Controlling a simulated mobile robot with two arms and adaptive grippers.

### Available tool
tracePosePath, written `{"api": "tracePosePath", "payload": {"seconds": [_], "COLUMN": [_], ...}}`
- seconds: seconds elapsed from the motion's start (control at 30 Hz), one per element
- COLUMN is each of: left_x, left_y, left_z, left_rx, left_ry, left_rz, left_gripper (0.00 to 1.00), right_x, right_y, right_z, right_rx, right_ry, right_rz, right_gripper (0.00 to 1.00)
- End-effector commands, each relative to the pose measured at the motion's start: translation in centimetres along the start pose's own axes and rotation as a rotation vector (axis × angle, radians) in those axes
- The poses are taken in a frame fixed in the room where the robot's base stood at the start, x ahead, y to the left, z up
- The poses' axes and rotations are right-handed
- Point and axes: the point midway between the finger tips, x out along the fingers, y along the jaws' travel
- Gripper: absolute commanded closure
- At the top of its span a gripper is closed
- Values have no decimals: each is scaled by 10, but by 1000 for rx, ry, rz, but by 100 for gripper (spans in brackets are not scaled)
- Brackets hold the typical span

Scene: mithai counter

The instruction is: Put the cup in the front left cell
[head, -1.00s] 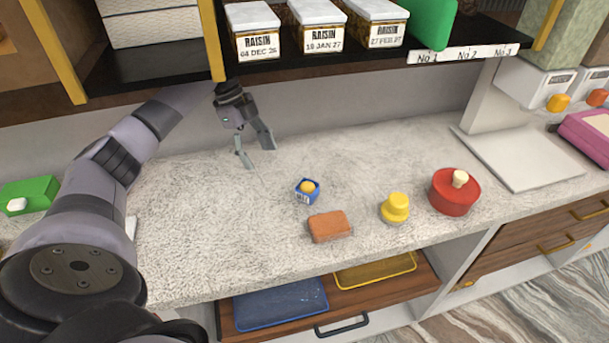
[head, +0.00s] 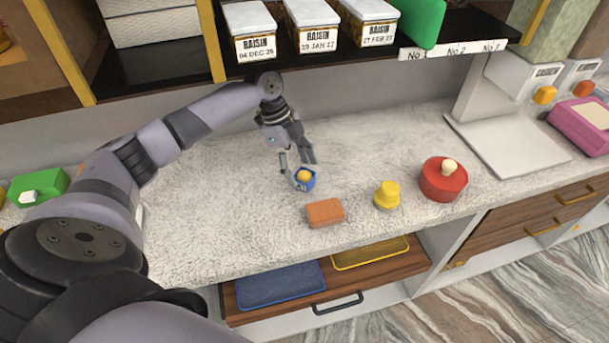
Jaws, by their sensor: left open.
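No plain cup shape is clear. I cannot tell which one is the cup. My left gripper (head: 299,169) is open, pointing down at the far side of the blue container, with its fingertips close to it. I cannot tell whether they touch it. Below the counter is an open drawer (head: 345,288) with a blue tray (head: 281,285) at left and a yellow tray (head: 370,252) at right. My right gripper is out of view.
An orange-brown block (head: 325,212) lies just in front of the blue container. A red round pot (head: 443,180) with a cream knob stands at right, beside a white scale (head: 505,146). A shelf with raisin tins (head: 312,26) overhangs the back.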

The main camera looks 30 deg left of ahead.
Motion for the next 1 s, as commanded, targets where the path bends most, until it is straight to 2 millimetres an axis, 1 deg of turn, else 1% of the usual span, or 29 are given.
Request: {"api": "tracePosePath", "payload": {"seconds": [0.03,0.1,0.2,0.43,1.0], "left_x": [7,15,22,24,23], "left_y": [0,0,-1,-1,-1], "left_z": [-1,0,0,0,0], "left_rx": [-1,-1,0,0,0], "left_ry": [1,0,0,0,-1], "left_rz": [3,0,-2,-2,-2], "left_gripper": [38,38,38,38,76], "right_x": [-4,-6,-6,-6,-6], "right_y": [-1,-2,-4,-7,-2], "right_z": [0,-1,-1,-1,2], "right_rx": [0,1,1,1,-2], "right_ry": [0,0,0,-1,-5], "right_rz": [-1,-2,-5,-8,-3], "right_gripper": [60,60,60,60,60]}}
